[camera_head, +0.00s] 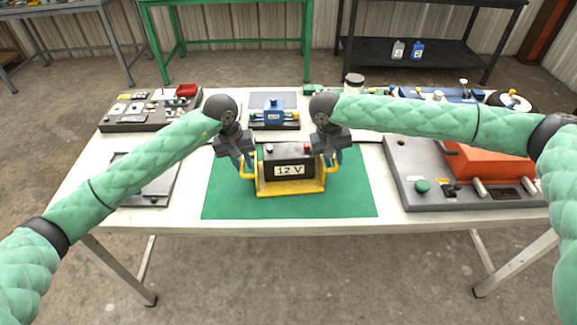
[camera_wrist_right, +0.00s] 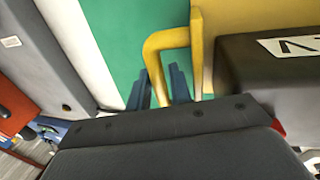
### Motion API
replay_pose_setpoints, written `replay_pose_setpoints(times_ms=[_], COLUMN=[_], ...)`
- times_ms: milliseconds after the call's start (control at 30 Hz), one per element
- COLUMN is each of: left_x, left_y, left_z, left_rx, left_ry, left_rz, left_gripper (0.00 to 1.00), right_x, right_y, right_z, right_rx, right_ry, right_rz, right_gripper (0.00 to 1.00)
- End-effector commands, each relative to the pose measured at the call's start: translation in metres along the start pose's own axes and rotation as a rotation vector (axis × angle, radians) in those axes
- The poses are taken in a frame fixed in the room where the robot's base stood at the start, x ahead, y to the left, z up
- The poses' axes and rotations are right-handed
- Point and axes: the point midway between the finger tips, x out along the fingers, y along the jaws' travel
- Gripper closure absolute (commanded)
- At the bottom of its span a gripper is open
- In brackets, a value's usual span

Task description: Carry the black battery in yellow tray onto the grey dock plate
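The black battery (camera_head: 289,163), labelled "12 V", sits upright in the yellow tray (camera_head: 291,190) on a green mat at the table's middle. The battery also shows in the right wrist view (camera_wrist_right: 262,70). My left gripper (camera_head: 247,169) is at the tray's left handle; its grip there is too small to tell. My right gripper (camera_head: 331,160) is at the right handle. A flat grey dock plate (camera_head: 163,185) lies left of the mat, partly hidden by my left arm.
The green mat (camera_head: 225,201) has bare room around the tray. A grey panel with an orange block (camera_head: 490,163) stands at right. A blue device (camera_head: 274,111) is behind the battery, and a board with a red bin (camera_head: 187,90) is at back left.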

Motion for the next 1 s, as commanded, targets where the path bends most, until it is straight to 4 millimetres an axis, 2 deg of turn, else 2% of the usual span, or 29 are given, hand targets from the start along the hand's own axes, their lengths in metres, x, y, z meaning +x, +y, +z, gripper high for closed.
replay_pose_setpoints(times_ms=[267,400,1000], left_x=[0.0014,0.0013,0.0012], left_y=[-0.0001,-0.0002,-0.0005], left_z=[0.0,0.0,0.0], left_rx=[0.0,0.0,0.0], left_ry=[0.0,0.0,-0.001], left_rz=[0.0,-0.001,-0.001], left_gripper=[0.78,1.0,1.0], right_x=[0.0015,0.0015,0.0013], right_y=[0.0001,0.0001,0.0004], right_z=[0.0001,0.0001,0.0], right_rx=[0.0,0.0,0.0], right_ry=[0.0,-0.001,-0.001], right_rz=[0.0,0.0,0.001], right_gripper=[0.79,1.0,1.0])
